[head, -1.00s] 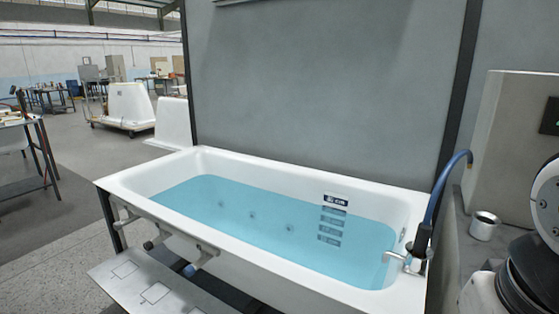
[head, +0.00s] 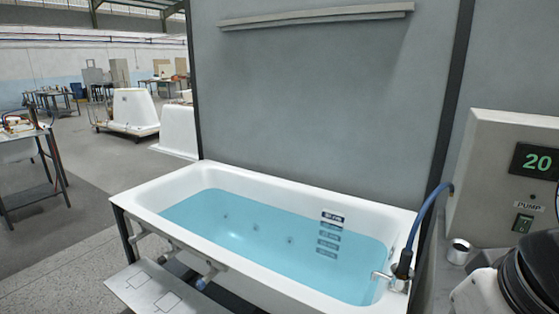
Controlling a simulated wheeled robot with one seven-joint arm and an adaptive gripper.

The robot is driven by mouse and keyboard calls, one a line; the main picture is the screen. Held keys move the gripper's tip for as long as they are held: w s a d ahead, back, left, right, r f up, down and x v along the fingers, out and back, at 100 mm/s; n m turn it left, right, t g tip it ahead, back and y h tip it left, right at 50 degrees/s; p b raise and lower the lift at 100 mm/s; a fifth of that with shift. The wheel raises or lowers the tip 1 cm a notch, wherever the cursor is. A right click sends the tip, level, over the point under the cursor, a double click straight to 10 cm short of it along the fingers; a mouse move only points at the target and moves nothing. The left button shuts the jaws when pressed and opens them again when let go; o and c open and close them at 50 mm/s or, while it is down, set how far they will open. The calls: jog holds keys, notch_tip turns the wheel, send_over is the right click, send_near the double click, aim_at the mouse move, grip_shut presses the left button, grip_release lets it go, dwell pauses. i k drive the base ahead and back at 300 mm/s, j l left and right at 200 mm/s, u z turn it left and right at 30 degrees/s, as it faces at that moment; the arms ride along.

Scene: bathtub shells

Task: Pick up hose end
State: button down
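A blue hose (head: 427,215) runs from the side of the grey pump box down to a dark fitting (head: 403,265) at the right end of the white bathtub. The fitting stands by a metal spout on the tub's rim. Which end of the hose counts as the hose end I cannot tell. My gripper is not in view; only a black and white part of my arm shows at the lower right edge.
The bathtub (head: 160,187) holds blue water. The pump box (head: 490,165) has a display reading 20 and a green switch. A grey panel (head: 330,100) rises behind the tub. A grey step (head: 160,292) lies in front.

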aim_at(407, 254)
jog(key=i+j+z, duration=0.4)
jog(key=j+z, duration=0.15)
jog(key=i+j+z, duration=0.25)
jog(key=j+z, duration=0.25)
jog(key=j, duration=0.2)
